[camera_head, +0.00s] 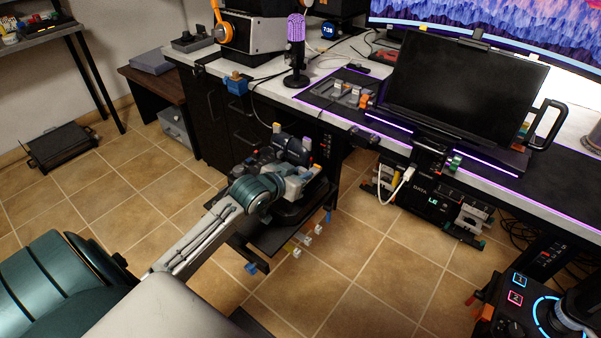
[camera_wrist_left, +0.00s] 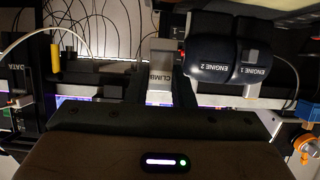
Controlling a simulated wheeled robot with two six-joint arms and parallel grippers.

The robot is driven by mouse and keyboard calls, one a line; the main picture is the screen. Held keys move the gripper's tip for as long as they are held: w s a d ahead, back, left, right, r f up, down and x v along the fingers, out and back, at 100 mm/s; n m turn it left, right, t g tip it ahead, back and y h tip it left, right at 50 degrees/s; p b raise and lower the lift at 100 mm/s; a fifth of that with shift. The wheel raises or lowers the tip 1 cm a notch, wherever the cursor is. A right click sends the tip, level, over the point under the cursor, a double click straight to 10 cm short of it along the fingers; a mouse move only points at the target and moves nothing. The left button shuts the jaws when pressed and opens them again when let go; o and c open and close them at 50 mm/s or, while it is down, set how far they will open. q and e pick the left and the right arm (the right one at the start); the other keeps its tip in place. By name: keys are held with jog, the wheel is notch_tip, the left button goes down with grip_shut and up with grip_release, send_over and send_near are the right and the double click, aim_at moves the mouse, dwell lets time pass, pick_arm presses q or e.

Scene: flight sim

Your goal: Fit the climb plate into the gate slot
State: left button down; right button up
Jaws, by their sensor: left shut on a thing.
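The climb plate (camera_wrist_left: 160,70) is a pale upright piece marked CLIMB in the left wrist view. My left gripper (camera_wrist_left: 160,97) is shut on it, with the dark fingers on either side. In the head view my left gripper (camera_head: 298,182) is at the throttle unit on the low black shelf. The dark throttle levers (camera_wrist_left: 225,62), marked ENGINE 1 and ENGINE 2, are just right of the plate; they also show in the head view (camera_head: 291,149). I cannot make out the gate slot or whether the plate touches it. My right gripper is out of view.
The desk (camera_head: 330,112) with a monitor (camera_head: 465,85) and a purple microphone (camera_head: 296,45) stands behind. A black DATA box (camera_head: 425,200) with a white cable is right of the shelf. A control panel (camera_head: 530,305) is at lower right. Tiled floor (camera_head: 340,290) is open in front.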

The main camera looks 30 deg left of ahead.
pick_arm(q)
jog(key=shift+f, duration=0.3)
jog(key=shift+f+b, duration=0.75)
jog(key=shift+f, duration=1.7)
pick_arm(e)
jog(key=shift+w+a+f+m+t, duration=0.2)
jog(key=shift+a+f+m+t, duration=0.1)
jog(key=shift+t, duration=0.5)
pick_arm(q)
jog(key=shift+f, duration=0.1)
jog(key=c, duration=1.2)
grip_release()
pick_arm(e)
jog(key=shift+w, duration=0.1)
pick_arm(q)
jog(key=shift+o, duration=0.2)
